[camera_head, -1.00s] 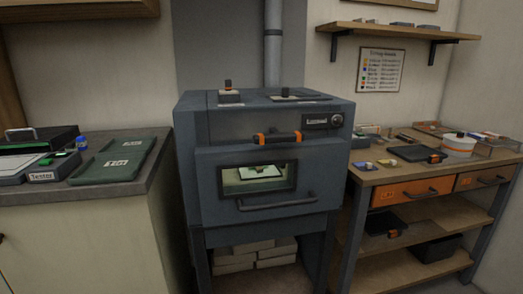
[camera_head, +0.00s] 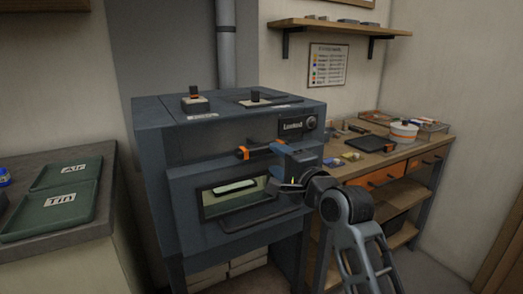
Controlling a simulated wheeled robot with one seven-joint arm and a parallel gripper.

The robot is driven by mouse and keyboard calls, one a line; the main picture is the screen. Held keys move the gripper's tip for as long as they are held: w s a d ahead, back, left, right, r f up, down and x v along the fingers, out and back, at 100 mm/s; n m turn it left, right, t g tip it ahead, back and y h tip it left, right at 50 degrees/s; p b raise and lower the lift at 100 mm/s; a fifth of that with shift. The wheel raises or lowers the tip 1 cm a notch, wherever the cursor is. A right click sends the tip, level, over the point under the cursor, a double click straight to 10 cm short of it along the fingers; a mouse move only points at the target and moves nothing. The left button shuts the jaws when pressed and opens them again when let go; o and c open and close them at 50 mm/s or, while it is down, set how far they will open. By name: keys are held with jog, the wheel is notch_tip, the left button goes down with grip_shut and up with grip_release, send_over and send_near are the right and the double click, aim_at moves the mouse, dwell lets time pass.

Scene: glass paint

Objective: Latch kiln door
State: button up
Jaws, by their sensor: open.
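The blue-grey kiln (camera_head: 160,190) stands in the middle of the view. Its front door (camera_head: 183,205) looks closed, with a window (camera_head: 233,196) and a bar handle (camera_head: 245,224) low on it. A dark latch bar with orange ends (camera_head: 262,150) lies across the front above the door. My gripper (camera_head: 281,181) is in front of the door's upper right, just below the latch bar's right end. It is open, with nothing seen between its fingers. It hides part of the door's right side, and I cannot tell whether it touches the kiln.
A labelled panel with a knob (camera_head: 311,123) is at the kiln's upper right. Two small items with dark knobs sit on its top. A counter with green trays (camera_head: 66,188) is at left. A wooden workbench (camera_head: 372,168) with tools stands behind my arm at right.

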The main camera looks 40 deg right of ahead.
aim_at(265, 151)
jog(key=x, duration=0.6)
jog(key=shift+p, duration=0.35)
grip_shut()
dwell(0.3)
